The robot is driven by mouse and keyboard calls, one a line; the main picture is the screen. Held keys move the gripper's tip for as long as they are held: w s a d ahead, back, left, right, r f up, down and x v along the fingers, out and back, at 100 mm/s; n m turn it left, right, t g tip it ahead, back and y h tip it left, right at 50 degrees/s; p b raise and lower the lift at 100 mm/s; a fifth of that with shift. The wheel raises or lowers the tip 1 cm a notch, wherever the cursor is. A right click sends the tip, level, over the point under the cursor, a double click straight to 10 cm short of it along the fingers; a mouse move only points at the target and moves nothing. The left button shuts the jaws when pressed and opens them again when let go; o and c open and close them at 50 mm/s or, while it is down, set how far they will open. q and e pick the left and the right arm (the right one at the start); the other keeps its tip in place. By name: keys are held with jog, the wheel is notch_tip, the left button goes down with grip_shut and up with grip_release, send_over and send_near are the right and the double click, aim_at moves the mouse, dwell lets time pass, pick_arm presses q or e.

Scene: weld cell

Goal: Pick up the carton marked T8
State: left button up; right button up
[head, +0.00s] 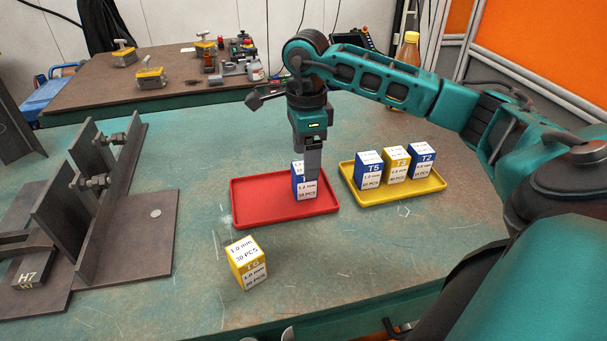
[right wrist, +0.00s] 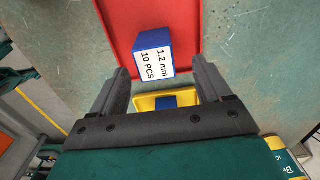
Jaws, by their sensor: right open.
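A blue carton (head: 306,192) with a white label stands upright in the red tray (head: 262,215); part of its mark is hidden behind my right gripper (head: 312,168). In the right wrist view this carton (right wrist: 153,58) lies between and just beyond the fingertips, its label reading 1.2 mm, 10 PCS. My right gripper points down, open and empty, close over the carton. A yellow carton (head: 247,265) stands on the table in front of the red tray; its mark is too small to read surely. I cannot read T8 on any carton. My left gripper is not in view.
A yellow tray (head: 400,196) to the right holds cartons T5 (head: 369,172), T3 (head: 396,165) and T2 (head: 422,161). A steel fixture (head: 95,195) and a block marked H7 (head: 30,275) are at left. Bare table lies around the yellow carton.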

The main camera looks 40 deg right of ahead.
aim_at(304, 181)
jog(key=f, duration=0.4)
jog(key=f+b, duration=0.1)
jog(key=f, duration=0.1)
jog(key=shift+s+a+f, duration=0.1)
jog(key=shift+a+f, duration=0.2)
jog(key=shift+f, duration=0.05)
jog(key=shift+r, duration=0.1)
jog(key=c, duration=1.1)
